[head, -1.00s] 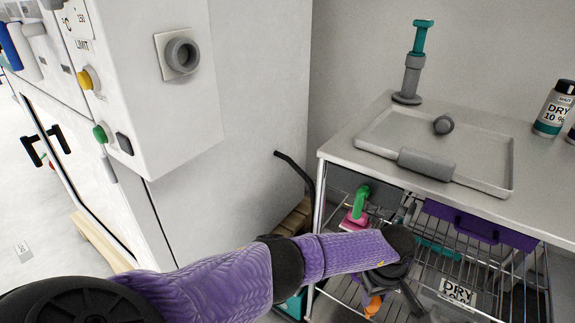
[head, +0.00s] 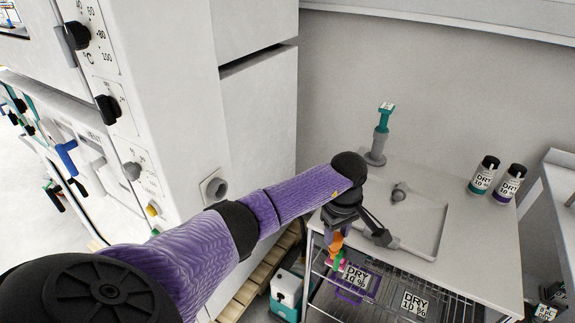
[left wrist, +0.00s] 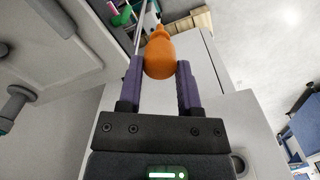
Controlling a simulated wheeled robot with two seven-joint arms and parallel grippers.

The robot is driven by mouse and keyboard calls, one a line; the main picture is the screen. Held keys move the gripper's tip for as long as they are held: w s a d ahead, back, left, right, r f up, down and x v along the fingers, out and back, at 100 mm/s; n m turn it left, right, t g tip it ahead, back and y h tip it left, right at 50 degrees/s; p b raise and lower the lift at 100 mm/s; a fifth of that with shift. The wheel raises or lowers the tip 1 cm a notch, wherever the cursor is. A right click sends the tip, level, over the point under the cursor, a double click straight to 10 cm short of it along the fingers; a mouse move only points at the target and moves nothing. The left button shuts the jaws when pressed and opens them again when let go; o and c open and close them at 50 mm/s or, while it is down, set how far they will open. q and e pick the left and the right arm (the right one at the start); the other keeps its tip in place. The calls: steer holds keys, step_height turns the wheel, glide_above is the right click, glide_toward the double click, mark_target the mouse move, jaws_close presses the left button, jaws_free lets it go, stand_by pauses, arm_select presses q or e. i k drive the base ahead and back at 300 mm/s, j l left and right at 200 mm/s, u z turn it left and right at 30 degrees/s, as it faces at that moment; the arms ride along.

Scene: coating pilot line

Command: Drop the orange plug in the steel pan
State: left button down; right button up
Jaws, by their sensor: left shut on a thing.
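The orange plug (head: 337,241) is held in my left gripper (head: 341,228). In the left wrist view the plug (left wrist: 159,56) sits between the two purple fingers, which close on its sides. In the head view, the plug hangs at the front left edge of the bench, to the left of the steel pan. The shallow grey steel pan (head: 420,222) lies on the bench top, partly hidden by my left gripper and wrist. A grey knob-like piece (head: 399,192) lies in the pan. My right gripper is not in view.
A teal and grey upright tool (head: 380,138) stands behind the pan. Two DRY bottles (head: 484,175) (head: 509,184) stand at the back right. A wire rack (head: 385,298) with labelled bins is below the bench top. A tall white cabinet (head: 255,120) stands left.

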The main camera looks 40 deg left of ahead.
mark_target(387, 210)
steer(key=i, duration=1)
